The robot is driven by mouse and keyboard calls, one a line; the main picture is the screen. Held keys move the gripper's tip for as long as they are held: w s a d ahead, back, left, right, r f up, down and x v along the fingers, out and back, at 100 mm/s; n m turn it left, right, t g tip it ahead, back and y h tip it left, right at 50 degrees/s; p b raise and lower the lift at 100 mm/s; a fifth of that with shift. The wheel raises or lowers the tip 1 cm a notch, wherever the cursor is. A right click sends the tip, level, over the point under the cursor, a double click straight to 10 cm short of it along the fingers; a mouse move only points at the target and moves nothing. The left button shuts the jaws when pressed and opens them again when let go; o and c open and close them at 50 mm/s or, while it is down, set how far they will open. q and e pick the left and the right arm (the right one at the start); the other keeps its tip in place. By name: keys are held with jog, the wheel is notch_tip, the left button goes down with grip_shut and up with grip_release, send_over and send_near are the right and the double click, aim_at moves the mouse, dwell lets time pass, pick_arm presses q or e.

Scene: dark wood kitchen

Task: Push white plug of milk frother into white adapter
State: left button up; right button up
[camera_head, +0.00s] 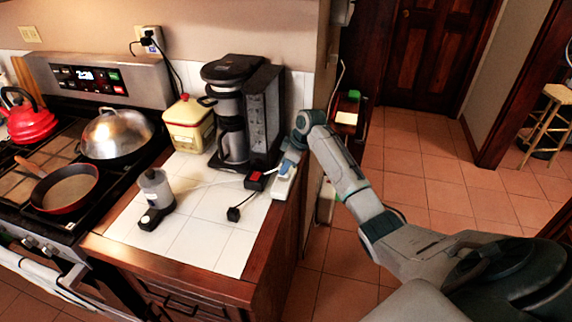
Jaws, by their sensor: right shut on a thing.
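The white adapter (283,186) lies at the right edge of the tiled counter, to the right of the coffee maker. My right gripper (289,163) points down right above its far end and is shut. The thing in its jaws is small and mostly hidden; it appears to be the white plug, at or very close to the adapter. I cannot tell whether the plug sits in a socket. The milk frother (155,188), a pale jug on a black base, stands at the counter's left side. A thin pale cable runs from it toward the adapter. My left gripper is not in view.
A black box with a red top (256,179) sits just left of the adapter. A loose black plug (233,214) lies in front. The stove (60,215) is left; the front tiles are clear.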

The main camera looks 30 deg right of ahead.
jog(key=shift+p, duration=0.4)
dwell(0.4)
jog(key=shift+f, duration=0.55)
dwell(0.4)
jog(key=o, duration=1)
jog(key=shift+b+v, duration=1.8)
jog(key=shift+v, duration=3.6)
jog(key=shift+f, duration=0.1)
